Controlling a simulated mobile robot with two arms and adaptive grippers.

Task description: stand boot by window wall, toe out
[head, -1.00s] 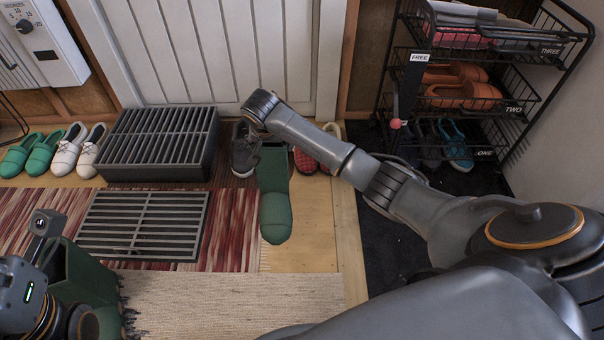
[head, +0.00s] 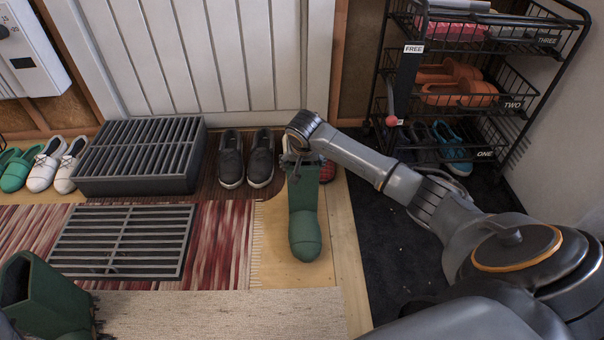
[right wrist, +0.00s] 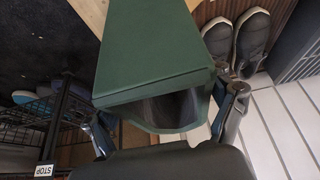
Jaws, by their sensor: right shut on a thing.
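One green boot (head: 305,225) hangs or stands roughly upright in the head view, its toe towards me, in front of the red shoes (head: 327,171). My right gripper (head: 303,157) is shut on the top of its shaft. In the right wrist view the boot's shaft and dark opening (right wrist: 150,85) lie between the two fingers (right wrist: 160,118). I cannot tell whether its sole touches the floor. A second green boot (head: 48,300) shows at the lower left, partly cut off by the picture edge. My left gripper is not in view.
Dark slip-on shoes (head: 245,160) stand left of the held boot. A black slatted box (head: 140,185) and a floor grate (head: 120,243) lie further left. A wire rack (head: 405,85) with shoes stands right, on a dark mat (head: 385,260). Bare wood floor (head: 275,240) lies beside the boot.

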